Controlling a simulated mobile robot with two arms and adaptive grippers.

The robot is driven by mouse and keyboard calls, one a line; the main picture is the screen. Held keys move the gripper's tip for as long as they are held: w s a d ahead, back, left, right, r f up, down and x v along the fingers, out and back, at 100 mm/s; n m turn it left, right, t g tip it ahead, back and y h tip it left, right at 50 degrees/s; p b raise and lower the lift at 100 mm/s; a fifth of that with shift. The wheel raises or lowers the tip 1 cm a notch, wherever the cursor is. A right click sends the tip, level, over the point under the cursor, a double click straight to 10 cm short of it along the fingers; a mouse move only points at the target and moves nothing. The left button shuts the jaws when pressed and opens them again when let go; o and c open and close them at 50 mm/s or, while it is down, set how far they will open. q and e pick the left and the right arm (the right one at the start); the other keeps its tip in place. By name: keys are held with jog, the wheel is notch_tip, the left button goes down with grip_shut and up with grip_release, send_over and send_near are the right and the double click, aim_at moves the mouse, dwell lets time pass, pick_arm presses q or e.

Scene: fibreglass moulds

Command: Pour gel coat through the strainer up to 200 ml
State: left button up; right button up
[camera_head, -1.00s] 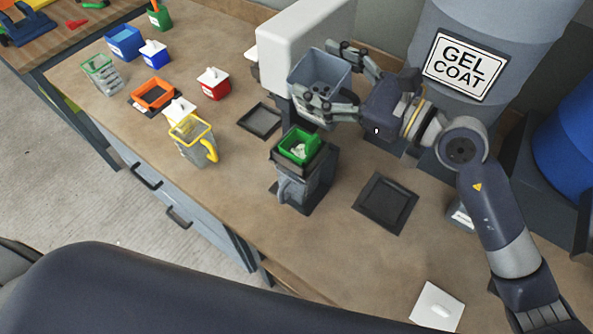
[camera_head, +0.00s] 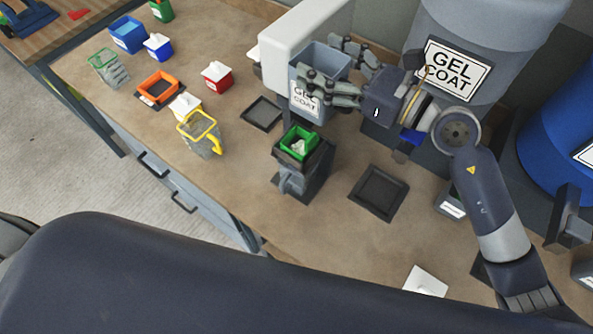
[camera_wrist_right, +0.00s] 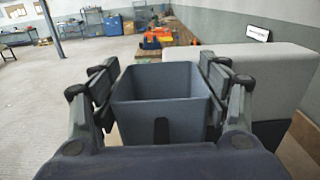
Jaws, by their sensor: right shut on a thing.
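My right gripper (camera_head: 335,70) is shut around a grey square container with a "GEL COAT" label (camera_head: 304,98). It holds the container roughly upright above the bench, behind the strainer. In the right wrist view the container (camera_wrist_right: 162,120) sits between both fingers, and I see no contents in the visible part of its inside. The green square strainer (camera_head: 312,138), with a white patch in it, sits in a dark holder on top of a grey jug (camera_head: 296,182). The jug's level marks and contents are hidden. My left gripper is not in view.
Blue, red, green and white small containers stand at the left, with an orange frame (camera_head: 158,88) and a yellow-rimmed jug (camera_head: 200,135). A white block (camera_head: 290,45) stands behind the container. A large gel coat drum (camera_head: 485,30) is behind my wrist. A black tray (camera_head: 379,192) lies empty.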

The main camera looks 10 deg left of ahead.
jog(key=shift+r, duration=0.1)
notch_tip(320, 180, up, 4)
jog(key=p, duration=0.3)
jog(key=shift+p, duration=0.35)
dwell(0.5)
